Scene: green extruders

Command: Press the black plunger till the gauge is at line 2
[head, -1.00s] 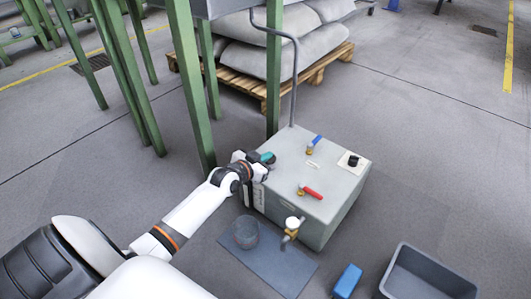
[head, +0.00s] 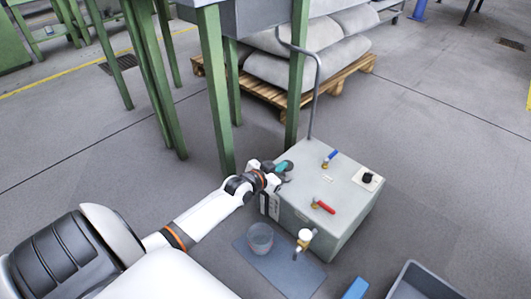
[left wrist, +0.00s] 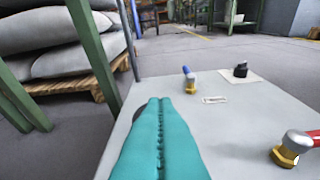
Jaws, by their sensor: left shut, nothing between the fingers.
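A grey box (head: 315,188) stands on the floor. A black knob (head: 368,178) sits on a white plate at its right; it also shows in the left wrist view (left wrist: 240,70). I cannot tell whether this is the plunger. A dark round part (left wrist: 141,112) shows partly behind my fingers at the box's left edge. White upright strips (head: 270,204) on the box's left side may be the gauge; no line can be read. My left gripper (head: 284,167), with teal fingers, is shut and empty over the box's back left edge. My right gripper is not in view.
A blue-handled valve (head: 330,157) and a red-handled valve (head: 323,206) stand on the box top. A tap (head: 304,241) is at its front, near a clear beaker (head: 260,238) on a blue-grey mat (head: 287,274). Green posts (head: 214,90) and a grey pipe (head: 314,95) rise behind.

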